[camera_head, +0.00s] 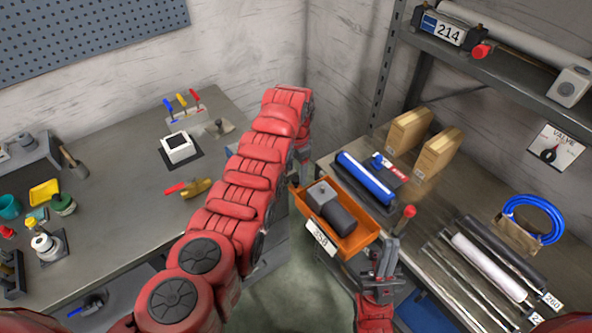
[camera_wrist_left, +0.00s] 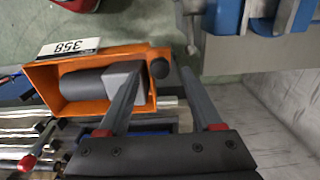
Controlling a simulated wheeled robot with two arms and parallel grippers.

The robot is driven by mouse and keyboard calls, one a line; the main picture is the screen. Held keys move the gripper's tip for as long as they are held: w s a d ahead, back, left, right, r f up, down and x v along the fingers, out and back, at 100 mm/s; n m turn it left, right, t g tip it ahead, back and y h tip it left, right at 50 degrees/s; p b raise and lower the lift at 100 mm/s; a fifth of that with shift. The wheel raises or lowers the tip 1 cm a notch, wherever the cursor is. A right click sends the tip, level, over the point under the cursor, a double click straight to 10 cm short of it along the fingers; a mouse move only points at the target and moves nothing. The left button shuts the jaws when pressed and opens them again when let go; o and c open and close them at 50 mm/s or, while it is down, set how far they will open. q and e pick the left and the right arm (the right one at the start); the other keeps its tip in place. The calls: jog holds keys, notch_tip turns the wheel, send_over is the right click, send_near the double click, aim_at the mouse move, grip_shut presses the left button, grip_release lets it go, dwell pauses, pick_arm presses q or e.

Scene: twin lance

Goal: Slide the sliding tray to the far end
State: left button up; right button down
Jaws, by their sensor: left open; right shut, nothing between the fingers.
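The sliding tray is an orange open box (camera_head: 359,241) with a white "358" label, at the near left edge of the right bench. A dark cylinder with a grey block end lies in it. The tray also shows in the left wrist view (camera_wrist_left: 100,56), with a dark round knob (camera_wrist_left: 159,69) by its end. My left gripper (camera_wrist_left: 162,74) is open, its fingers on either side of the knob in that view; contact cannot be told. In the head view it is mostly hidden behind my left arm. My right gripper (camera_head: 386,256) is shut and empty, just right of the tray's near end.
A red-topped lever (camera_head: 408,211) stands beside the tray. A blue roll (camera_head: 365,178), brown boxes (camera_head: 437,152) and long rods (camera_head: 490,267) lie on the right bench. A shelf (camera_head: 480,62) overhangs its back. The left bench (camera_head: 120,190) holds tools.

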pick_arm(q)
jog(key=shift+f, duration=1.1)
grip_shut()
dwell(0.8)
